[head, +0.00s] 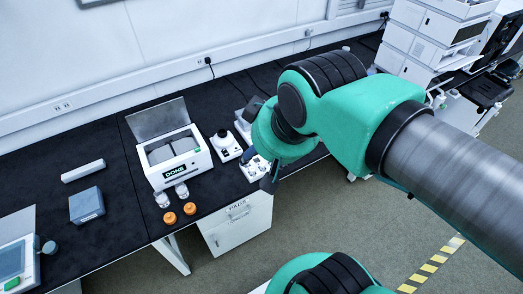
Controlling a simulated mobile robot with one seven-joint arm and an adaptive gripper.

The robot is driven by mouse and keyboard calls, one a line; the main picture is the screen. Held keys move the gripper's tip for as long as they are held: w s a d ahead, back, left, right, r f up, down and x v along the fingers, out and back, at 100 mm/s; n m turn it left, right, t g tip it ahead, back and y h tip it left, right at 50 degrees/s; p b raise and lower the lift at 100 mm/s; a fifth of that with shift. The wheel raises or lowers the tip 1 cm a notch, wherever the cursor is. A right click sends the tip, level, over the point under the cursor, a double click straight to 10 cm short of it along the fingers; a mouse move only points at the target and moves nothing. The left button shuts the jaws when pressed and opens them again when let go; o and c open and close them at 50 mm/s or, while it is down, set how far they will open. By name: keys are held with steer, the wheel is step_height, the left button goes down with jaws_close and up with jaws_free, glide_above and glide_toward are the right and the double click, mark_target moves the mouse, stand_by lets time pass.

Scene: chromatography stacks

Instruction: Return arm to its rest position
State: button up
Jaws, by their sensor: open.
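My green and grey arm reaches in from the right and covers the right part of the bench. My gripper (268,181) shows only in part, as dark pieces below the green wrist, at the bench's front edge above the drawer unit. It is open, and I see nothing held in it. Much of it is hidden by the wrist, and I cannot tell if it touches the small white device (252,168) beside it.
A PADS drawer unit (235,228) stands below. White instrument stacks (425,45) stand at back right.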

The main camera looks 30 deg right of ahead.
steer(key=shift+f, duration=0.1)
step_height(320, 180, down, 6)
steer(key=b, duration=0.6)
